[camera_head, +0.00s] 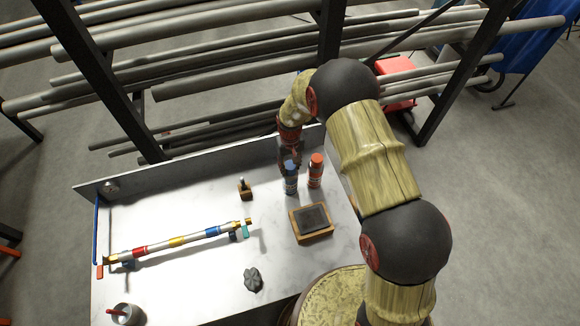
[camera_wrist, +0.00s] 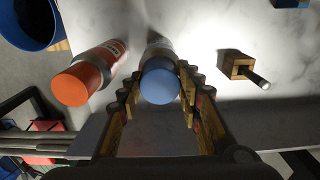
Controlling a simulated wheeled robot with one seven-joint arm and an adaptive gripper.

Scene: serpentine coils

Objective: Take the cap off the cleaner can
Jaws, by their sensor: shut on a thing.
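A can with a blue cap (camera_wrist: 160,84) stands upright on the white worktop; this can (camera_head: 290,183) also shows in the head view. A second can with an orange cap (camera_head: 316,161) stands just to its right; in the wrist view this orange-capped can (camera_wrist: 84,76) is on the left. I cannot read which label says cleaner. My gripper (camera_wrist: 160,78) comes down over the blue-capped can with one finger on each side, shut on the blue cap. The cap appears seated on its can. The fingers partly hide the can's sides.
A wooden block with a dark inset (camera_head: 311,218) lies in front of the cans. A small wooden holder with a peg (camera_head: 245,190) stands left of them. A striped rod (camera_head: 180,241) spans the left worktop (camera_head: 195,285). A raised back panel (camera_head: 200,158) and pipe racks lie behind.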

